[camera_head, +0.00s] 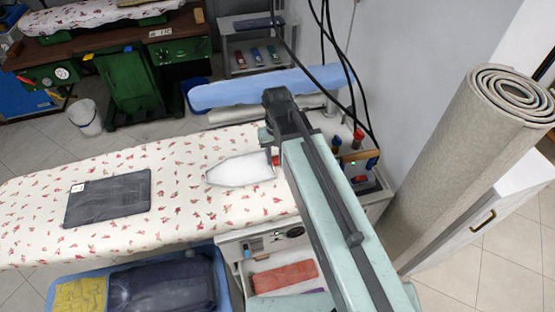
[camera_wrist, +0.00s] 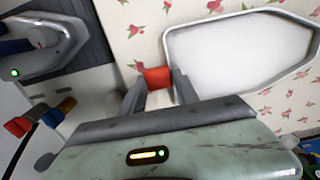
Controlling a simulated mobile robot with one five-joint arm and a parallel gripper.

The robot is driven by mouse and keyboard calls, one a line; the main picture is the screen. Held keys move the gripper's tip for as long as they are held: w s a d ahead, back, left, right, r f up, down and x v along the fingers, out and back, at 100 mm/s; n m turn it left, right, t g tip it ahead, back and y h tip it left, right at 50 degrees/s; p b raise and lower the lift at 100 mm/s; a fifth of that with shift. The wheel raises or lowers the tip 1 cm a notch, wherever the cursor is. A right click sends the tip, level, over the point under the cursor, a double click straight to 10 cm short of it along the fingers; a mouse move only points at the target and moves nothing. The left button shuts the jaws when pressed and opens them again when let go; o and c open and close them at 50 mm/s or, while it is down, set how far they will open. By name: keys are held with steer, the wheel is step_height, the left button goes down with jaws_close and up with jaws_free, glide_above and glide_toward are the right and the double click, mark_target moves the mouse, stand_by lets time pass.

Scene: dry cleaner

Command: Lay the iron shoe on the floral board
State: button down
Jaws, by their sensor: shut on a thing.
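The iron shoe (camera_head: 240,170) is a white, pointed plate with a grey rim, its tip to the left in the head view. It is over the right part of the floral board (camera_head: 190,218), a long white board with red flowers. In the wrist view the shoe (camera_wrist: 240,55) fills the upper right, and its red tab (camera_wrist: 157,76) is between my gripper's fingers (camera_wrist: 158,88). My gripper is shut on this tab. The shoe looks level and close to the cloth; I cannot tell whether it touches. My arm hides most of the gripper in the head view.
A dark folded cloth (camera_head: 108,199) lies on the board left of the shoe. A machine console (camera_head: 355,160) with red knobs stands right of my arm. A rolled carpet (camera_head: 460,165) leans at the right. A blue bin (camera_head: 225,290) with folded cloths is below.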

steer(key=shift+f, duration=0.1)
steer(key=c, duration=0.9)
jaws_free()
